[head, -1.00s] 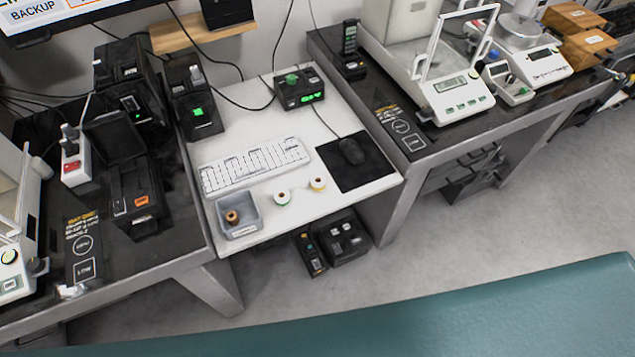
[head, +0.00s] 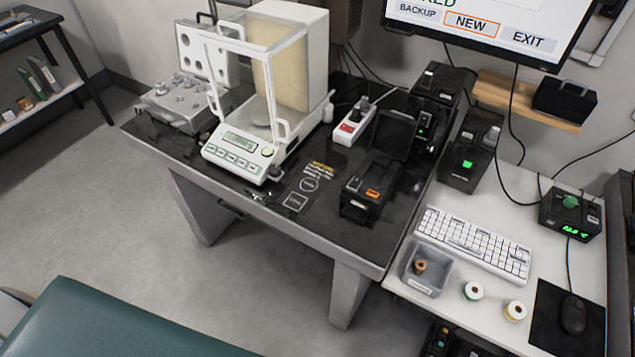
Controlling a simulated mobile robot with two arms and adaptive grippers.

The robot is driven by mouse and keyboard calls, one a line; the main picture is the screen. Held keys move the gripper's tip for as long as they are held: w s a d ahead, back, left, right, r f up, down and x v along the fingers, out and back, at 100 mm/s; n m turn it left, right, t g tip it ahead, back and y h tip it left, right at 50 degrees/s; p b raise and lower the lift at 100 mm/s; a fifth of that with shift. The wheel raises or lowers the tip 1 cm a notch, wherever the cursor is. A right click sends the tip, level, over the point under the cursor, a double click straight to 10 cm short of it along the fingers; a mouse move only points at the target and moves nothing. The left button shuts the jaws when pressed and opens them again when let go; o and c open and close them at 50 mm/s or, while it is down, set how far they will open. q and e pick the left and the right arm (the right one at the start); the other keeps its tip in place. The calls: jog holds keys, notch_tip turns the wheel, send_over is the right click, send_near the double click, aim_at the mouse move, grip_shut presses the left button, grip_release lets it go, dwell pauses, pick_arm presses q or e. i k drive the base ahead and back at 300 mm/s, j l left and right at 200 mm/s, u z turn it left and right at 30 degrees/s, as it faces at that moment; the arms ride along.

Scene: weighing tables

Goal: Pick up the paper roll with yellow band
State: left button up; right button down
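The paper roll with yellow band (head: 515,311) stands on the white desk at the lower right of the head view, near the desk's front edge. A similar roll with a green band (head: 473,291) stands just left of it, apart from it. A brown-orange roll (head: 420,266) lies in a small grey bin (head: 425,286) further left. Neither of my grippers is in the head view.
The white keyboard (head: 472,244) lies behind the rolls, and a black mouse pad (head: 568,318) with a mouse lies to their right. The dark table (head: 330,240) on the left carries a balance (head: 240,145) and label printers. Open grey floor (head: 130,220) lies at the left.

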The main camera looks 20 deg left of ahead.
aim_at(515, 311)
jog(key=u, duration=0.15)
jog(key=z, duration=1.45)
jog(key=i+l, duration=0.1)
jog(key=l, duration=0.2)
jog(key=i+l, duration=0.1)
jog(key=l, duration=0.2)
jog(key=i+l, duration=0.15)
jog(key=i+l+u, duration=0.1)
jog(key=l+u, duration=0.65)
jog(key=u, duration=0.2)
jog(key=l+u, duration=0.45)
